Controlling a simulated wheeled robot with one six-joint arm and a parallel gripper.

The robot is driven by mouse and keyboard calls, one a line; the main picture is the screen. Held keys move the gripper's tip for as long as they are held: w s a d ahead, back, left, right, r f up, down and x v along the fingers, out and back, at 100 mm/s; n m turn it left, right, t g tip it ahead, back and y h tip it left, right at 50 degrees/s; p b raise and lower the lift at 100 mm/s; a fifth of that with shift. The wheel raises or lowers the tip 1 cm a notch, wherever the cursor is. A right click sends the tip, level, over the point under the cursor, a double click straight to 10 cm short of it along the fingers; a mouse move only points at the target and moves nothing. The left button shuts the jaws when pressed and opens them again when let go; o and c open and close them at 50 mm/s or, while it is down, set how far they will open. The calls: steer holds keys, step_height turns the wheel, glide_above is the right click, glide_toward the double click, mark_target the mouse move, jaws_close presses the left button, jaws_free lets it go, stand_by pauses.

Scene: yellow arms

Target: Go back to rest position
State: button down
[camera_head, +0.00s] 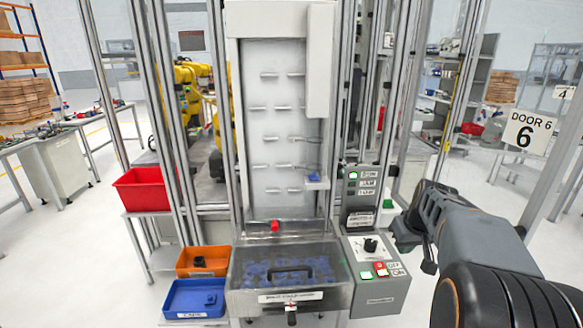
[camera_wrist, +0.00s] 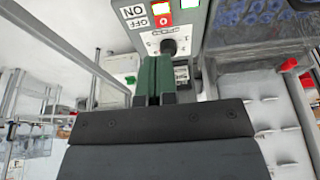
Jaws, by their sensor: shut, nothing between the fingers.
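My arm reaches in from the right in the head view. My gripper (camera_head: 405,234) hangs beside the control panel, to the right of it. In the wrist view my gripper (camera_wrist: 155,80) shows two green fingers pressed together with nothing between them. The control panel (camera_head: 385,298) has a black knob (camera_head: 370,245), a red button (camera_head: 381,268) and a green button; the wrist view shows the panel upside down, with the knob (camera_wrist: 168,46) just beyond the fingertips. I cannot tell from these views whether the fingertips touch anything, but they appear apart from the panel.
A clear-covered bin (camera_head: 290,297) with blue parts stands left of the panel, below a white pegged board (camera_head: 257,140). Orange (camera_head: 187,271), blue (camera_head: 170,300) and red (camera_head: 130,188) bins stand further left. Metal posts rise around the station. Open floor lies to the right.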

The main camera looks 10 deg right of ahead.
steer(key=s+a+f, duration=0.1)
steer(key=s+a, duration=0.5)
steer(key=a, duration=0.4)
steer(key=s+a+f, duration=0.2)
steer(key=s+a, duration=0.5)
steer(key=a, duration=0.3)
steer(key=shift+f+n+t, duration=0.15)
steer(key=shift+n+t, duration=0.15)
steer(key=shift+n, duration=0.1)
